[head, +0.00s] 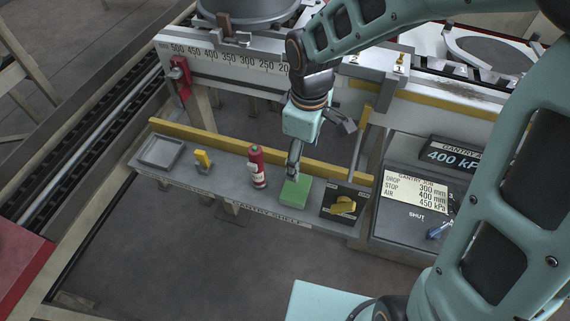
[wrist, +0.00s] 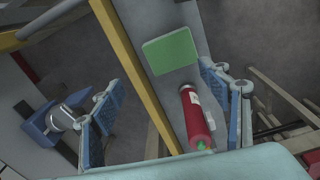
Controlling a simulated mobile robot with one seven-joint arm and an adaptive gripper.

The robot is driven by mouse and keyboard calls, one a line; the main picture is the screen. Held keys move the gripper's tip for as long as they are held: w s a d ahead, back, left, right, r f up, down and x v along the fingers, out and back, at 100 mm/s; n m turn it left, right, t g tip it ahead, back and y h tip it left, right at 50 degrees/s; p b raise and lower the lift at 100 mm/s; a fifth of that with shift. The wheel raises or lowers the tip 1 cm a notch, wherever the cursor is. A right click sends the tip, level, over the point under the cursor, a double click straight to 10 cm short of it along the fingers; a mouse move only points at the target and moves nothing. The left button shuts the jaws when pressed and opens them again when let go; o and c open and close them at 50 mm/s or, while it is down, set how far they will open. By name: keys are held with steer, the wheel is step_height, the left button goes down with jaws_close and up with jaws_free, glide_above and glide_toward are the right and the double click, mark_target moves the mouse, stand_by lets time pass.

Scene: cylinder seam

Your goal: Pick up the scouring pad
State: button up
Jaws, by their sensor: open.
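The scouring pad (head: 297,191) is a flat green rectangle lying on the grey gantry shelf (head: 229,190), between a red bottle and a black box. My gripper (head: 294,168) hangs over the pad's back left part in the head view; the height of the gap is hard to tell there. In the wrist view the pad (wrist: 170,52) lies whole and uncovered, ahead of the fingertips. My gripper (wrist: 158,82) is open there, with nothing between its blue-padded fingers.
The red bottle (head: 257,167) stands close left of the pad; it also shows near one finger in the wrist view (wrist: 195,118). A yellow rail (head: 230,145) runs along the shelf's back. A yellow item (head: 203,160) and tray (head: 160,152) are farther left.

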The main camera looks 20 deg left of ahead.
steer(key=s+a+n, duration=0.1)
glide_above(295, 186)
step_height(295, 186, down, 5)
steer(key=shift+a+f+b, duration=0.1)
steer(key=shift+f+b, duration=0.05)
steer(key=shift+b, duration=0.2)
steer(key=shift+f, duration=3)
steer(key=shift+c, duration=0.3)
steer(key=c, duration=0.8)
